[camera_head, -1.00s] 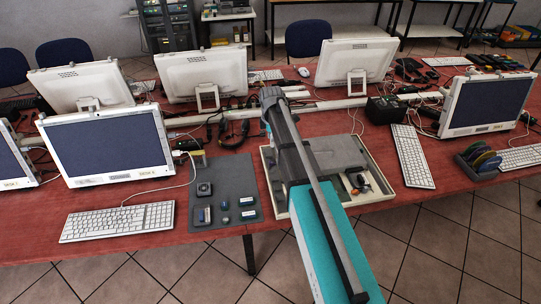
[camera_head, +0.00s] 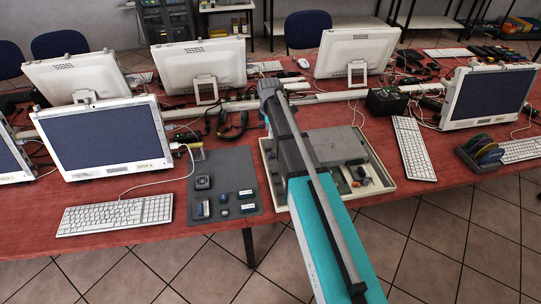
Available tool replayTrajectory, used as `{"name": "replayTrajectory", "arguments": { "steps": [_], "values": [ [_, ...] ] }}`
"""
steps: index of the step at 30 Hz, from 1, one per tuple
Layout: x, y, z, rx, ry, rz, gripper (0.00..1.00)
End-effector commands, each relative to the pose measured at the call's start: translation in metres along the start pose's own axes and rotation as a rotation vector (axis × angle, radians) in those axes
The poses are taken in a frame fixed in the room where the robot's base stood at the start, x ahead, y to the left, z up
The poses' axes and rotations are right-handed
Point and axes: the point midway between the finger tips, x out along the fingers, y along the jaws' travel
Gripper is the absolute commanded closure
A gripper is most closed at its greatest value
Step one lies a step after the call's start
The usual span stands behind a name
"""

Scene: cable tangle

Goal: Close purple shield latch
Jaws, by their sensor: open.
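No purple shield or purple latch can be made out in the head view. My arm (camera_head: 300,150) crosses the middle of the picture, over the red table, and covers part of a cream tray (camera_head: 385,184). I do not see the gripper's fingers. A grey flat panel (camera_head: 335,144) lies in the tray, with small dark and orange parts (camera_head: 357,174) near its right front corner. A grey mat (camera_head: 232,165) left of my arm bears a square black fan-like part (camera_head: 203,182) and several small bluish parts (camera_head: 224,212), too small to identify.
Monitors (camera_head: 100,137) and keyboards (camera_head: 115,215) stand along the red table (camera_head: 130,190). Cables (camera_head: 225,122) lie tangled behind the mat. A black box (camera_head: 387,102) and a rack of discs (camera_head: 485,152) are at the right. The tiled floor in front is clear.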

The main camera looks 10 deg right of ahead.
Motion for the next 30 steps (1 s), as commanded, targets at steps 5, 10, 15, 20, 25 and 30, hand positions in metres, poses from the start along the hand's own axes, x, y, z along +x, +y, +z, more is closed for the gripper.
{"name": "replayTrajectory", "arguments": {
  "steps": [5, 10, 15, 20, 25, 30],
  "values": [
    [0.017, 0.000, 0.001, 0.001, 0.000, 0.000, 0.43],
    [0.031, 0.000, 0.001, 0.001, 0.000, 0.000, 0.43],
    [0.044, 0.000, 0.001, 0.001, 0.000, 0.000, 0.43],
    [0.056, 0.000, 0.001, 0.002, 0.000, 0.000, 0.43],
    [0.069, 0.000, 0.002, 0.002, 0.000, 0.000, 0.43],
    [0.082, 0.000, 0.002, 0.003, 0.000, 0.000, 0.43]
  ]
}}
